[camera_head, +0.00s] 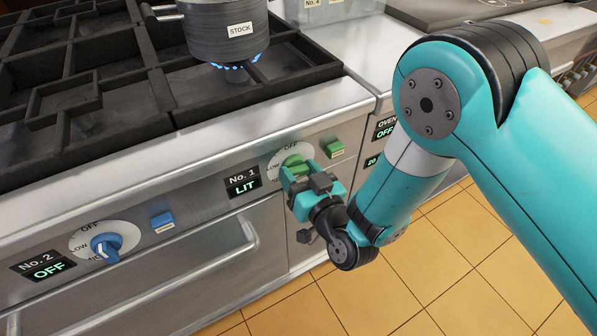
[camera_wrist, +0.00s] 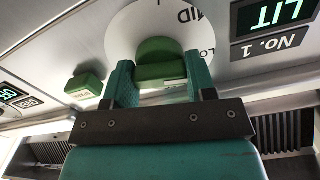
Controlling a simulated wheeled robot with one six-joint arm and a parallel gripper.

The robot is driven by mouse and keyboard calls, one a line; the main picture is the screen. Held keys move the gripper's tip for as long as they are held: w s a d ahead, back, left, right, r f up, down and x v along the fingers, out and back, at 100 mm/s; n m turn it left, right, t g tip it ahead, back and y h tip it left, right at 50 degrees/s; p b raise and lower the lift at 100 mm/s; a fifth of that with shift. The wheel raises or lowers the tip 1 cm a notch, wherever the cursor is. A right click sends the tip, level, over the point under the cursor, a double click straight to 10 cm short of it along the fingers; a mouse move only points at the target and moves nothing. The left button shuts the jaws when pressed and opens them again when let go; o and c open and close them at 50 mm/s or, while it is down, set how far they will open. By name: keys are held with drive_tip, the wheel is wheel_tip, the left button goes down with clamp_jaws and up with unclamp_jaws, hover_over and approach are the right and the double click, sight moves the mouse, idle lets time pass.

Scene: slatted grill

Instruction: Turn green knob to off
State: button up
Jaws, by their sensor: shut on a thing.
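The green knob (camera_head: 296,161) sits on a white dial on the stove's front panel, under the "OFF" mark, beside the display (camera_head: 243,182) reading "No. 1 LIT". My gripper (camera_head: 297,172) reaches it from the front and is shut on it. In the wrist view, the green knob (camera_wrist: 160,58) sits between the two teal fingers of my gripper (camera_wrist: 160,75). The dial (camera_wrist: 125,30) shows "MID" and part of "LO" upside down. The fingers hide part of the dial, and I cannot tell where the knob points.
A pot marked "STOCK" (camera_head: 226,30) stands over a blue flame (camera_head: 238,66). A green switch (camera_head: 335,149) is right of the knob. A blue knob (camera_head: 106,246) with "No. 2 OFF" and a blue switch (camera_head: 162,221) are left. An oven handle (camera_head: 150,285) sticks out below.

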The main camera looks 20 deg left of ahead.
drive_tip(key=shift+f, duration=0.1)
drive_tip(key=m+b, duration=0.2)
drive_tip(key=m, duration=0.1)
drive_tip(key=m+b, duration=0.3)
drive_tip(key=m, duration=0.1)
drive_tip(key=shift+m, duration=0.3)
drive_tip(key=m+b, duration=0.2)
drive_tip(key=m, duration=0.2)
drive_tip(key=shift+m, duration=0.3)
drive_tip(key=shift+m+b, duration=0.5)
drive_tip(key=shift+m, duration=1.3)
drive_tip(key=o, duration=0.9)
drive_tip(key=shift+o, duration=0.2)
